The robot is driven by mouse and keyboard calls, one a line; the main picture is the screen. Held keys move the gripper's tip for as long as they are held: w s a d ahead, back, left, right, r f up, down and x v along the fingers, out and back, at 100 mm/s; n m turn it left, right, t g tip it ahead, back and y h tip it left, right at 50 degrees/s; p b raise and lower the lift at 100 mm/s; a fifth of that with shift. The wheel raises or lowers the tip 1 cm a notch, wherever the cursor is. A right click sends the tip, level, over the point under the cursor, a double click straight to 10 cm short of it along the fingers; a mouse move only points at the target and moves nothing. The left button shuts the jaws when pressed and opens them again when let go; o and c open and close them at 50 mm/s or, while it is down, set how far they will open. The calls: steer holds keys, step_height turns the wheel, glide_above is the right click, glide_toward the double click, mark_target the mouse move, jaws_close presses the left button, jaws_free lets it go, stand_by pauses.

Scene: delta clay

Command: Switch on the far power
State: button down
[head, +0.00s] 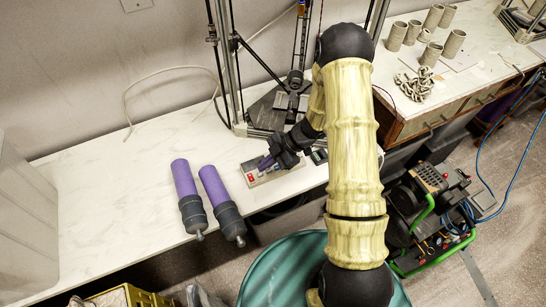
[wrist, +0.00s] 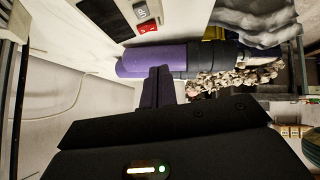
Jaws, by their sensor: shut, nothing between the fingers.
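A small beige control box (head: 283,176) lies on the white bench near its front edge, with a red switch (head: 251,178) at its left end. In the wrist view the box's top edge area shows a dark panel (wrist: 104,14), a pale grey switch (wrist: 140,10) and a red switch (wrist: 147,27). My gripper (head: 264,163) is over the box's left part, its purple fingers shut and empty. In the wrist view the fingers (wrist: 157,86) point toward the box side, apart from the switches. My gripper hides part of the box in the head view; the switch positions cannot be told.
Two purple cylinders with dark ends (head: 184,180) (head: 212,186) lie left of the box. A metal-framed machine (head: 276,106) stands behind it. Several clay cups (head: 396,36) stand on the right bench.

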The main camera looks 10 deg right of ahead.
mark_target(251, 178)
steer(key=a+f, duration=0.2)
steer(key=f, duration=0.3)
steer(key=shift+w+a+f+p, duration=0.15)
steer(key=shift+a+f+p, duration=0.05)
steer(key=shift+a+p, duration=0.2)
steer(key=shift+w+f, duration=0.1)
steer(key=shift+f, duration=0.55)
